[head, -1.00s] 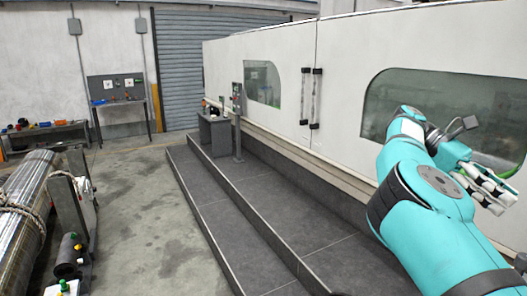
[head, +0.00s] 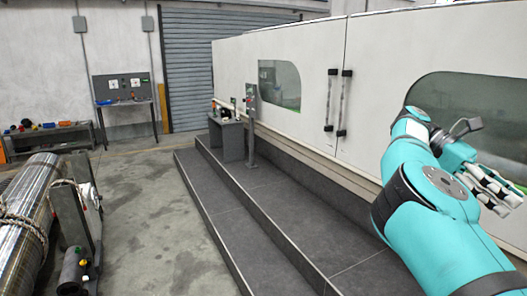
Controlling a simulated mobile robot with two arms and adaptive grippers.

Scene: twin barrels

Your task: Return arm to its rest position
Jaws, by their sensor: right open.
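My right arm is turquoise and reaches up from the lower right of the head view. My right gripper (head: 498,190) is at the right edge, in front of the white machine wall. Its fingers are apart and nothing shows between them. My left gripper is not in the head view.
A white machine enclosure (head: 378,105) with windows fills the right side. A dark two-step platform (head: 255,205) runs along it. A metal cylinder (head: 32,205) with rope lies at the left. Grey floor (head: 150,210) between them is clear.

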